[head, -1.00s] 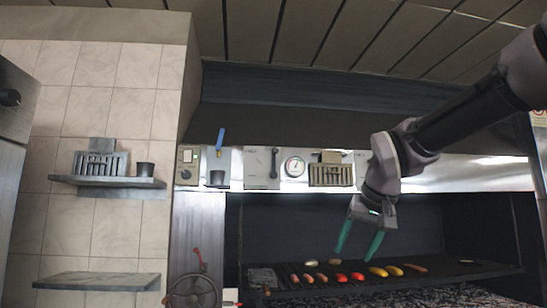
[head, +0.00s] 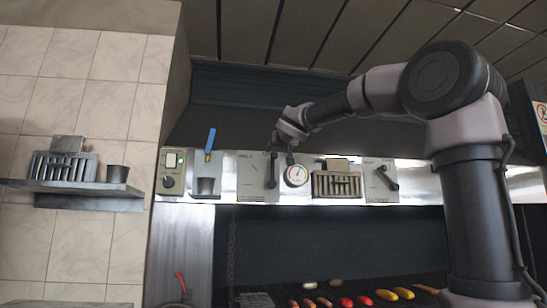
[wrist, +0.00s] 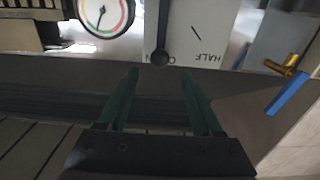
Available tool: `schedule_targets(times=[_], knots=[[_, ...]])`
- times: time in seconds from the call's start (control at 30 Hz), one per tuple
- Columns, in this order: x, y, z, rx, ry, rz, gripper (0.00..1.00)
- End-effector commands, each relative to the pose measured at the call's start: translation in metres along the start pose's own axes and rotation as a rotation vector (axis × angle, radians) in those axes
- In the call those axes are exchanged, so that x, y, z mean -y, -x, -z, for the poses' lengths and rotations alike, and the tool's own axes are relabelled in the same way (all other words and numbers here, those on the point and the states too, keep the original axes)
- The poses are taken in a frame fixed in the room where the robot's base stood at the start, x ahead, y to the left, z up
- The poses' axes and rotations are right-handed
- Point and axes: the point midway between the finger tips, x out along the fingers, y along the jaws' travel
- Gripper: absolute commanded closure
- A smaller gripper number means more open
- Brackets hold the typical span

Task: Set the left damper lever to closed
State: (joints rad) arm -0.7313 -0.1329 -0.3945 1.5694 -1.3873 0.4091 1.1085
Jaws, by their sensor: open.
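The left damper lever (head: 272,172) is dark and stands nearly upright on its pale plate (head: 250,181). In the wrist view, turned over, the lever (wrist: 162,30) ends in a round knob over a partly hidden label, with HALF printed beside it. My gripper (wrist: 159,78) is open; its two green fingers point at the plate, with the knob centred just beyond the gap between the tips. I cannot tell whether they touch it. In the head view my gripper (head: 282,143) is at the lever's upper end, fingers hard to see.
A round gauge (head: 296,175) and a slotted metal holder (head: 337,184) are close to the right. The right lever (head: 387,177) is tilted on its own plate. Food lies on the grill below.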

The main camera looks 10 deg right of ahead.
Motion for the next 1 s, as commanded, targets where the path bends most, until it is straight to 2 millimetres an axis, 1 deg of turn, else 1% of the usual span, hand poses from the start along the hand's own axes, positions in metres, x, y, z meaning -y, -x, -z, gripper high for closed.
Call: schedule_targets(times=[0.03, 0.2, 0.3, 0.4, 0.6, 0.87, 0.97, 1.0], knots=[[0.002, -0.012, -0.002, 0.003, 0.002, 0.0, 0.33], [0.0, -0.046, -0.002, 0.003, 0.003, -0.003, 0.33], [-0.001, -0.06, -0.001, 0.003, 0.001, -0.003, 0.33], [-0.001, -0.069, -0.001, 0.003, 0.002, -0.003, 0.33], [0.0, -0.078, -0.001, 0.002, 0.001, -0.001, 0.33], [0.0, -0.078, -0.001, 0.002, 0.001, -0.001, 0.33], [0.0, -0.078, -0.001, 0.002, 0.0, -0.001, 0.68], [0.0, -0.078, -0.001, 0.002, 0.0, -0.001, 0.83]])
